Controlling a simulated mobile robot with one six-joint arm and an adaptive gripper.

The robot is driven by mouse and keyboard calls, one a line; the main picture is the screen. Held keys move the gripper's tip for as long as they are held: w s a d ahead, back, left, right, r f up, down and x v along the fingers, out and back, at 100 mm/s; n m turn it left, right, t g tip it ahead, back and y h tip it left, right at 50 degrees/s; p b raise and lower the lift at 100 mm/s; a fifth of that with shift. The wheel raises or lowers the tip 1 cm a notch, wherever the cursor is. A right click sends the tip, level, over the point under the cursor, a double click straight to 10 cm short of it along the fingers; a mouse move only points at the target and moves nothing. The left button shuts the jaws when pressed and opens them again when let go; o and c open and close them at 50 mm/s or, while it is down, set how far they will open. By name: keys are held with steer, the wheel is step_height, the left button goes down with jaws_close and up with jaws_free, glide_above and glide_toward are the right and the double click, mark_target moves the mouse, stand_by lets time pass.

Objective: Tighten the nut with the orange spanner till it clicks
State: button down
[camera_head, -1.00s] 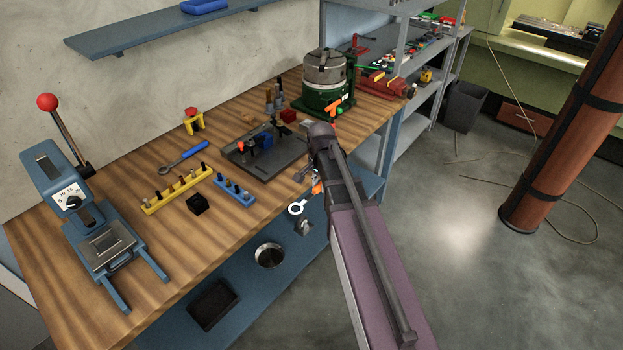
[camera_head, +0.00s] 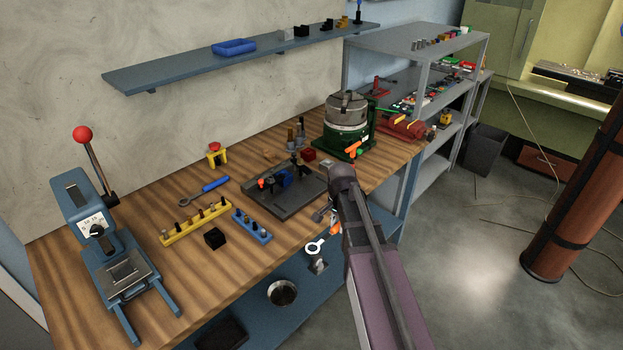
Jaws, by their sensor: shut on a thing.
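The orange spanner shows its pale ring end (camera_head: 315,247) and a short piece of orange handle (camera_head: 335,229). It is at the front edge of the bench, apart from the things on it. My gripper (camera_head: 331,214) is shut on the handle, mostly hidden by my own arm. A dark fixture plate (camera_head: 290,206) with a blue block (camera_head: 286,178) and a small orange-red part (camera_head: 262,184) lies just behind and left of my gripper. I cannot make out the nut.
A blue-handled spanner (camera_head: 214,185), a yellow rack (camera_head: 195,223), a blue rack (camera_head: 251,226) and a black block (camera_head: 215,239) lie left on the wooden bench (camera_head: 150,260). A blue press (camera_head: 100,250) stands far left. A green-based machine (camera_head: 347,125) stands behind right.

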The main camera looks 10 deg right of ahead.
mark_target(337, 225)
step_height(337, 225, up, 12)
steer(key=p, duration=1.1)
steer(key=shift+p, duration=0.3)
steer(key=shift+r, duration=0.1)
